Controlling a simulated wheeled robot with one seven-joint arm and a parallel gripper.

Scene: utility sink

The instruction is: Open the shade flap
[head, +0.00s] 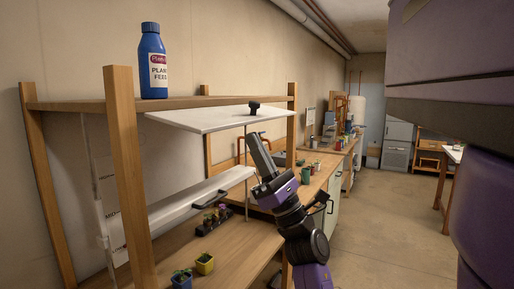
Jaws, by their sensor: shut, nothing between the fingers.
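My gripper (252,139) is shut and empty, pointing up and to the left. It appears just below the flap's knob in the picture; a gap shows between its tip and the panel. Whether it is directly under the flap in depth I cannot tell.
A blue plant feed bottle (153,62) stands on the top shelf (75,105). Below the flap hangs a long white bar (180,208) with a dark handle. Small potted plants (205,263) stand on the bench. Wooden posts (130,175) frame the rack. Open floor (385,220) lies to the right.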

